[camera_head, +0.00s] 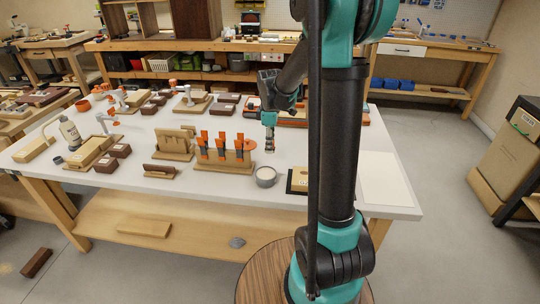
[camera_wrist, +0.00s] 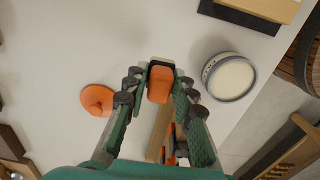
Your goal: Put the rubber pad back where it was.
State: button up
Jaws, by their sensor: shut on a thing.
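My gripper (camera_wrist: 160,84) is shut on an orange block-like piece (camera_wrist: 159,88) with a dark edge, seen between the two fingers in the wrist view. I cannot tell for certain whether this piece is the rubber pad. In the head view my gripper (camera_head: 269,145) points down over the white bench, just right of a wooden rack (camera_head: 225,165) of orange-handled tools. The fingers hide the held piece there. In the wrist view the rack (camera_wrist: 158,135) lies below the held piece, partly covered by the right finger.
A round light tin (camera_head: 266,176) stands in front of my gripper. An orange disc (camera_head: 250,145) is near the rack's right end. A dark-edged board (camera_head: 297,180) lies right of the tin. Wooden stands crowd the left; the bench's right end (camera_head: 385,190) is mostly clear.

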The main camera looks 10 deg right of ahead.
aim_at(270, 161)
jog(key=shift+f, duration=2.5)
jog(key=shift+f, duration=0.1)
jog(key=o, duration=1)
notch_tip(270, 161, up, 12)
jog(key=shift+r, duration=0.15)
